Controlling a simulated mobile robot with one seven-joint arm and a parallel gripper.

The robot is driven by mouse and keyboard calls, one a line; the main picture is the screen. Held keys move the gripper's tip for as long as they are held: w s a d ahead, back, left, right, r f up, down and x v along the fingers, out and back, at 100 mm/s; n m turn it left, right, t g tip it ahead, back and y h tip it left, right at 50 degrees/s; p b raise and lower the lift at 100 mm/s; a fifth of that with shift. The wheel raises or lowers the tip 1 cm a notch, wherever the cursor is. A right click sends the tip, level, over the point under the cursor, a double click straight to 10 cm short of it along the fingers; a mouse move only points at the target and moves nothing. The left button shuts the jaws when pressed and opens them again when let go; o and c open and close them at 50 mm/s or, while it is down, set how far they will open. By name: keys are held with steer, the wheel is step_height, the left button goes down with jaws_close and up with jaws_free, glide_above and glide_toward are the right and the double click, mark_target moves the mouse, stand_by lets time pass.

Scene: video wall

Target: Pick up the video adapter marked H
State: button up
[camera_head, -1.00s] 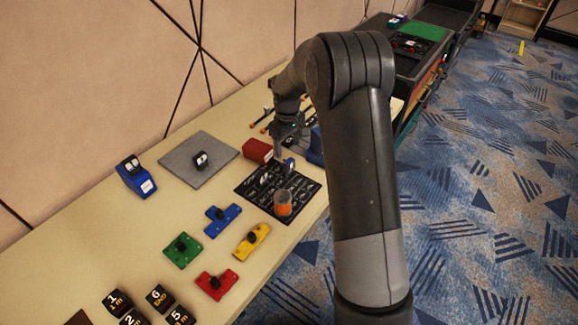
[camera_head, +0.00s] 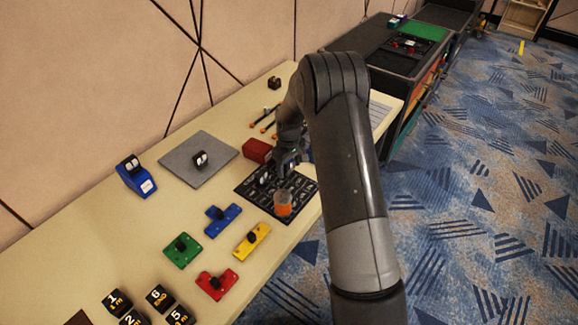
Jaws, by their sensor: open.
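No letter H is readable on any piece at this size. A small black-and-white piece (camera_head: 263,177) stands on the black printed mat (camera_head: 245,190), just left of my gripper. A similar piece (camera_head: 200,159) sits on the grey square pad (camera_head: 178,168). I cannot tell which is the adapter marked H. My gripper (camera_head: 283,172) is open, pointing down low over the far part of the black mat. Its fingertips are small and partly dark against the mat, and what lies directly under them is hidden.
An orange cup-like item (camera_head: 283,203) stands on the mat near my gripper. A red box (camera_head: 258,150) is behind it. Blue (camera_head: 222,219), yellow (camera_head: 251,240), green (camera_head: 182,250) and red (camera_head: 216,284) knobbed plates lie in front. Numbered black blocks (camera_head: 160,298) are at front left.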

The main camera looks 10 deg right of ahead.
steer(key=shift+c, duration=0.5)
steer(key=c, duration=0.9)
steer(key=shift+r, duration=0.2)
steer(key=shift+c, duration=0.2)
